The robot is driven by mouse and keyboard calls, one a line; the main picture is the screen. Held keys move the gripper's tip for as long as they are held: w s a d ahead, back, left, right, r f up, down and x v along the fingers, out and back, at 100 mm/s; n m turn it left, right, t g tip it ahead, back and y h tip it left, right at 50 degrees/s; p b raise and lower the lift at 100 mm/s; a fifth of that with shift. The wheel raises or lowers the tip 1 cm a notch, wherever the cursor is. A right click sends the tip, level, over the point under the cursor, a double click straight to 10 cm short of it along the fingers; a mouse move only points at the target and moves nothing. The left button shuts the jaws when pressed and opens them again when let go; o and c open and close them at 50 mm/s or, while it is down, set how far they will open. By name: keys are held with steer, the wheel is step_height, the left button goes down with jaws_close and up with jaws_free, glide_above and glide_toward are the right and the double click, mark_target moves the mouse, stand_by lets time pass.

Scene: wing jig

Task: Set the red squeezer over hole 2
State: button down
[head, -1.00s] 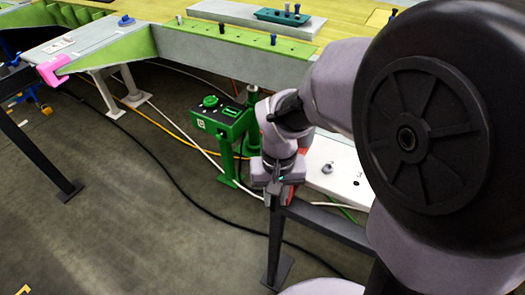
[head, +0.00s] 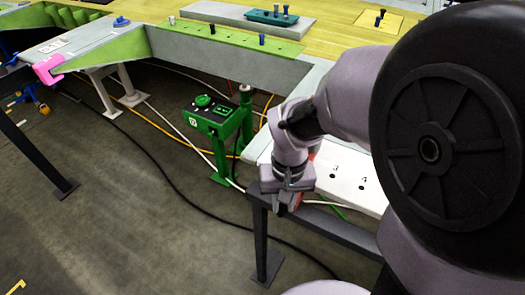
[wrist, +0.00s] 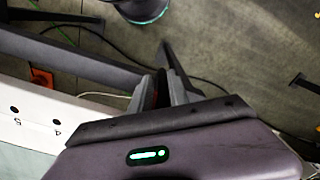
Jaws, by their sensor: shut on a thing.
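My gripper (head: 288,204) is low beside the near end of the white hole strip (head: 345,182), close to the dark rail. It is shut on the red squeezer (head: 298,200), of which only a small red part shows. In the wrist view, a dark red sliver of the squeezer (wrist: 155,92) shows between my gripper's fingers (wrist: 163,84); the rest is hidden. The strip also shows in the wrist view (wrist: 32,128), with holes marked 5 and 4. Hole 2 cannot be made out in either view.
A dark rail (head: 338,228) on legs runs along the strip. An orange-red piece (wrist: 41,77) sits by the strip's edge in the wrist view. A green device (head: 213,112) stands left of my arm, with cables on the floor. The wing frame (head: 215,48) lies behind.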

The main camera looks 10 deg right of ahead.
steer(key=shift+w+a, duration=0.15)
steer(key=shift+a, duration=0.05)
steer(key=c, duration=1.4)
jaws_free()
steer(key=shift+a, duration=0.1)
step_height(320, 180, up, 17)
steer(key=p, duration=0.6)
steer(key=shift+r+p, duration=0.2)
steer(key=shift+p, duration=0.1)
